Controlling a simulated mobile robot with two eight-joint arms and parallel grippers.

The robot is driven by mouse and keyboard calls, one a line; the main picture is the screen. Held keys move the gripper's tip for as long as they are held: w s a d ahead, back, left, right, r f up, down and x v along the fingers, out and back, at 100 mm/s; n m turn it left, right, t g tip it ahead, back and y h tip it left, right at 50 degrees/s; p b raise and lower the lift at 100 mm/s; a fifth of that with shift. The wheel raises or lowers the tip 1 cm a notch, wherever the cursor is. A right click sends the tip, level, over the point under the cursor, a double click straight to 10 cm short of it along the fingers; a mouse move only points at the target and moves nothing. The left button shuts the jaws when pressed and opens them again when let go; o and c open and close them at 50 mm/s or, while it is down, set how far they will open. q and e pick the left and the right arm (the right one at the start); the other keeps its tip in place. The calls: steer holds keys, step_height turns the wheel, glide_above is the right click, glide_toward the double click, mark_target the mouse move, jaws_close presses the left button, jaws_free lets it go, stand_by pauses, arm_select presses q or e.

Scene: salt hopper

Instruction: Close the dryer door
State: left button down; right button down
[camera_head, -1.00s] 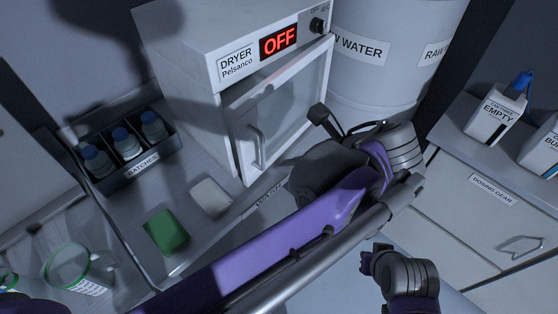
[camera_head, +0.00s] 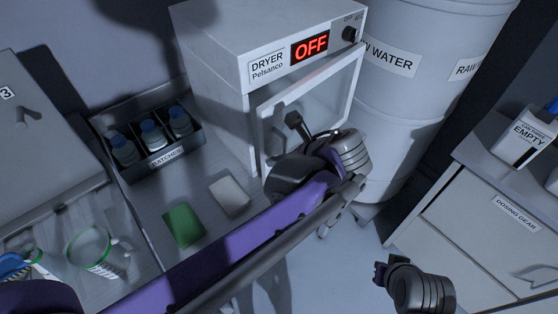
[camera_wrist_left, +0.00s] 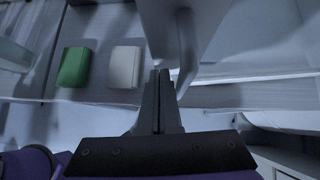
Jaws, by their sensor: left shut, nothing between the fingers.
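The white dryer (camera_head: 225,60) stands at the back in the head view, its display reading OFF.
A green sponge (camera_head: 184,225) and a white block (camera_head: 229,195) lie on the counter left of my arm. A bottle rack (camera_head: 160,160) stands behind them. A water barrel (camera_head: 400,110) is right of the dryer, and a drawer cabinet (camera_head: 480,220) is at far right.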

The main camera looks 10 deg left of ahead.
mark_target(266, 149)
arm_select(q)
steer(key=shift+m, duration=0.4)
steer(key=a, duration=0.1)
steer(key=w+a, duration=0.1)
steer(key=a, duration=0.1)
steer(key=w+a, duration=0.1)
steer(key=shift+w+a, duration=0.15)
steer(key=shift+w, duration=0.1)
steer(key=shift+r+t, duration=0.15)
steer(key=shift+t, duration=0.15)
